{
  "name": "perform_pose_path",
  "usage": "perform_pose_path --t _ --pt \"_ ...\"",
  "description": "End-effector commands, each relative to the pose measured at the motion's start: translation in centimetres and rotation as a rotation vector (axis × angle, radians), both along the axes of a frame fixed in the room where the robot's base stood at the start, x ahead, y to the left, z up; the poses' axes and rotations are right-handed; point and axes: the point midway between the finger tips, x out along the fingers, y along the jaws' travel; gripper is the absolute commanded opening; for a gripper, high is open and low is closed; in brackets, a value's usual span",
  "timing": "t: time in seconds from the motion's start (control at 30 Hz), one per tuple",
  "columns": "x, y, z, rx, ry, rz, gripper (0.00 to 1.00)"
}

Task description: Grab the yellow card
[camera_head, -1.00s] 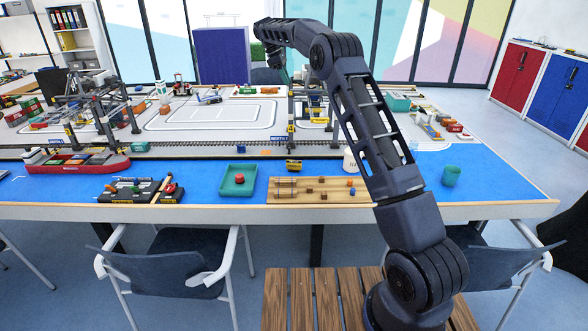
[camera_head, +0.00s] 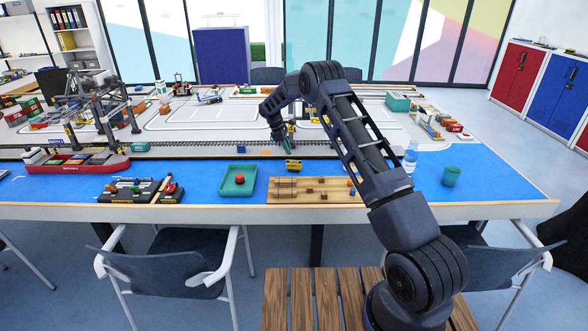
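A small yellow item (camera_head: 293,164) with dark markings sits at the back edge of the blue table strip, just behind the wooden board. It looks more like a block or a toy vehicle than a flat card; I cannot tell for sure. My gripper (camera_head: 286,146) points down over the track strip, a little behind and above the yellow item and apart from it in the picture. Its fingers are small and dark, so I cannot tell whether they are open. I see nothing held in it.
A wooden board (camera_head: 310,196) with several small blocks lies in front. A green tray (camera_head: 250,190) holds a red piece (camera_head: 239,179). A blue cube (camera_head: 241,149) lies left of my gripper. A bottle (camera_head: 410,157) and a green cup (camera_head: 451,176) stand right. Model cranes (camera_head: 100,105) rise left.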

Motion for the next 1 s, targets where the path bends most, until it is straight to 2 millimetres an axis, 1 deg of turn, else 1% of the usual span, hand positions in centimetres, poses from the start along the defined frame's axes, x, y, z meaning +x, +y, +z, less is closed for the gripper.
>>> perform_pose_path --t 0.4,0.63,0.8,0.9,1.0 --pt "-0.3 -1.9 -4.6 -0.001 0.002 -0.001 0.3" --pt "-0.6 -2.5 -5.8 -0.001 0.002 0.0 0.3" --pt "-1.2 -3.5 -7.7 -0.002 0.002 0.0 0.3" --pt "-1.2 -3.9 -8.9 -0.001 0.001 0.0 0.3" --pt "-1.2 -4.2 -9.6 -0.001 0.001 0.0 0.3"
